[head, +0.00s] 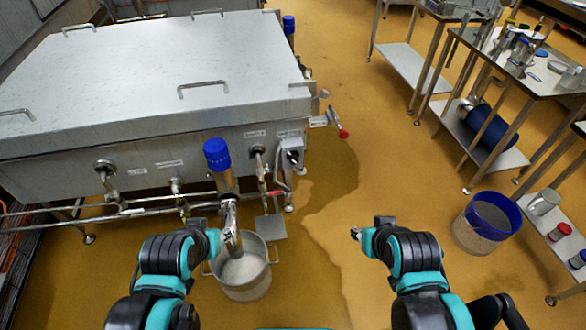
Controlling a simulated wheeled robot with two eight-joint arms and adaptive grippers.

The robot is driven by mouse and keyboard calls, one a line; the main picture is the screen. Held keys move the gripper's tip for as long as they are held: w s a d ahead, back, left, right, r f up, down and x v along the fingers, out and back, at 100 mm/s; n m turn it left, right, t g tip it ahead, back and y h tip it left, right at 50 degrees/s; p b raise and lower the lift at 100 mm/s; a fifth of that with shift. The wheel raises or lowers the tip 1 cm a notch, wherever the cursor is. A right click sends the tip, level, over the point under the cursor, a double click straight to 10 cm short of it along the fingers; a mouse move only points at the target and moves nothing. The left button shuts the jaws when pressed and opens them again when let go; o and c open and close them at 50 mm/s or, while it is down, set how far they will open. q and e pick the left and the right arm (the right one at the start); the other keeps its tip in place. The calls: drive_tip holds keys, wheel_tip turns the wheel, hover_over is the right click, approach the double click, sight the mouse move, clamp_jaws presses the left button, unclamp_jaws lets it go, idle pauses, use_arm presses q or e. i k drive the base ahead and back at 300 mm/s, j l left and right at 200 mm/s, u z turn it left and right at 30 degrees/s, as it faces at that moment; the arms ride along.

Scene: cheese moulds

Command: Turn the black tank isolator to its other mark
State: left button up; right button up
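The black tank isolator (293,157) is a small dark knob on a grey box at the right end of the steel tank's front (60,160). Small labels sit around it, but its marks are too small to read. My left gripper (229,228) is low in front of the tank, below and left of the isolator, by the steel pot. It overlaps shiny metal there, so its fingers are not clear. My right gripper (355,233) is below and right of the isolator, over the floor. It touches nothing I can see, and its fingers are too small to judge.
A blue-capped steel pipe (217,155) stands left of the isolator. A steel pot (243,275) stands below it. A red-ended lever (342,133) sticks out at the tank corner. Wet floor (325,200) lies right of the tank. A blue-rimmed bucket (464,236) and steel tables stand farther right.

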sight(293, 156)
drive_tip(key=k+u, duration=0.15)
drive_tip(key=u, duration=1.7)
drive_tip(key=l+u, duration=0.15)
drive_tip(key=l, duration=0.35)
drive_tip(key=l+u, duration=0.15)
drive_tip(key=l, duration=0.35)
drive_tip(key=k+l+u, duration=0.15)
drive_tip(key=l, duration=0.35)
drive_tip(key=l+u, duration=0.15)
drive_tip(key=l, duration=0.35)
drive_tip(key=k+l+u, duration=0.15)
drive_tip(key=l, duration=0.35)
drive_tip(key=k+l+u, duration=0.15)
drive_tip(key=l, duration=0.35)
drive_tip(key=k+l, duration=0.1)
drive_tip(key=l, duration=0.3)
drive_tip(key=k+l, duration=0.1)
drive_tip(key=l, duration=0.35)
drive_tip(key=k+l, duration=0.15)
drive_tip(key=l, duration=0.25)
drive_tip(key=k+l, duration=0.1)
drive_tip(key=l, duration=0.35)
drive_tip(key=k+l, duration=0.1)
drive_tip(key=l, duration=0.3)
